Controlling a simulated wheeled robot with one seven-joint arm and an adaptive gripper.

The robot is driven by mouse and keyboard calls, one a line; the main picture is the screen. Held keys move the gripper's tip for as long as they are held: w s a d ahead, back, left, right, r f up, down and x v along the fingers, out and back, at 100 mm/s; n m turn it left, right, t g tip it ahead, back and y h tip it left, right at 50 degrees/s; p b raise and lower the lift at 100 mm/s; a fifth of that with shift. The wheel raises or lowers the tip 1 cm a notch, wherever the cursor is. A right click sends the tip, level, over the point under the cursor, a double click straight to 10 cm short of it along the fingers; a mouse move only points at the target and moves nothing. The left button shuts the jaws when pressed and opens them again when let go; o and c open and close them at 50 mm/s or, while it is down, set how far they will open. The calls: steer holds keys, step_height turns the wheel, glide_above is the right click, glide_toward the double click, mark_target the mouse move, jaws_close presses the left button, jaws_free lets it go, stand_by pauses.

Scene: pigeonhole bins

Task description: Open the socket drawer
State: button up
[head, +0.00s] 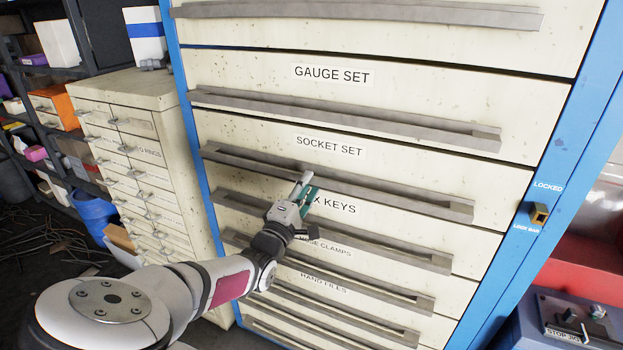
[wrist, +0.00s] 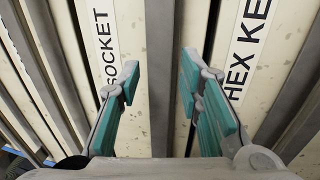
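The socket drawer (head: 400,165) is a cream drawer front labelled "SOCKET SET", flush with its neighbours. Its long grey bar handle (head: 400,192) runs along the lower part, above the hex keys drawer (head: 410,224). My gripper (head: 304,184) is at this handle, left of its middle. In the wrist view my gripper (wrist: 160,82) is open, with one teal-padded finger on each side of the grey handle (wrist: 159,50). Gaps show between fingers and handle; I cannot tell how deep the fingertips reach. The "SOCKET" label (wrist: 105,45) is on the left and "HEX KE" on the right.
A blue frame surrounds the drawers. On its right post is a brass lock knob (head: 539,214) between the words "LOCKED" and "LOCK BAR". A small cream drawer cabinet (head: 135,90) stands at left. A control box (head: 580,320) and red surface are at right.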

mark_target(312, 179)
steer(key=shift+x, duration=1.7)
jaws_close()
